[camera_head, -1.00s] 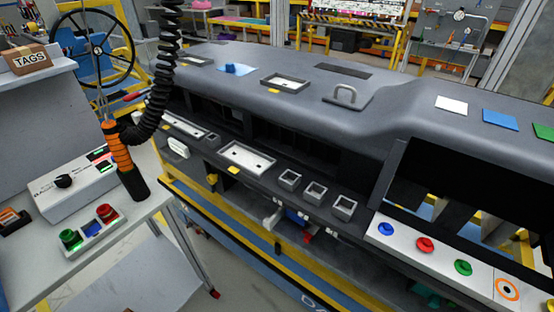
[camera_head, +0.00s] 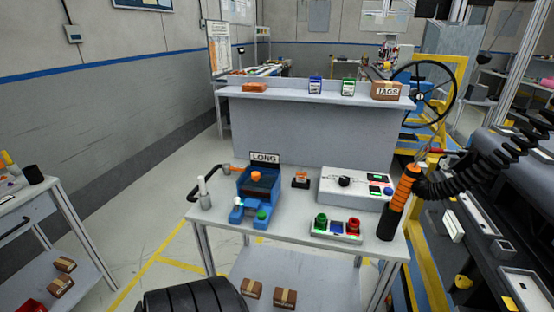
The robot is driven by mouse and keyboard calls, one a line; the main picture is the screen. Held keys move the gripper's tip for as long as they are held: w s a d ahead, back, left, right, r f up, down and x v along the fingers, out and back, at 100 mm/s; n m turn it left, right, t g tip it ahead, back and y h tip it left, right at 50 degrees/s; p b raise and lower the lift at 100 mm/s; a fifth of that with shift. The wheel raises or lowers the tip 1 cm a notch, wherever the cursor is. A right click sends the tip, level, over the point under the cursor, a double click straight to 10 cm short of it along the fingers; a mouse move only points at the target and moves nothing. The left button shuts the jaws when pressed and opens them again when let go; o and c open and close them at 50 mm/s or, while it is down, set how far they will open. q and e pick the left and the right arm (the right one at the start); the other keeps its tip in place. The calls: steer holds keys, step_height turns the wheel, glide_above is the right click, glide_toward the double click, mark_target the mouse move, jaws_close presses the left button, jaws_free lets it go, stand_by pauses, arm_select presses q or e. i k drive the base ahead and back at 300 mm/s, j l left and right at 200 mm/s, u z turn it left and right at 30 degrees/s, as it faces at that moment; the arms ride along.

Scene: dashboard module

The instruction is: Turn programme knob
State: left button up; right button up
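The programme knob appears to be the black knob (camera_head: 344,182) on the top of a white control box (camera_head: 352,190), which stands on the right part of a grey workbench. Small lit green and red displays and a blue button sit to the right of the knob. Nothing touches the knob. Neither of my grippers shows. A dark ribbed rounded part at the bottom edge seems to be part of my own body.
A button box (camera_head: 336,229) with green and red buttons stands in front of the control box. An orange-handled tool (camera_head: 403,190) on a black coiled hose hangs at the right. A blue fixture (camera_head: 258,195) stands left. The dashboard (camera_head: 500,220) is at the right.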

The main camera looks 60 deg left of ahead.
mark_target(344, 181)
steer(key=u, duration=1.75)
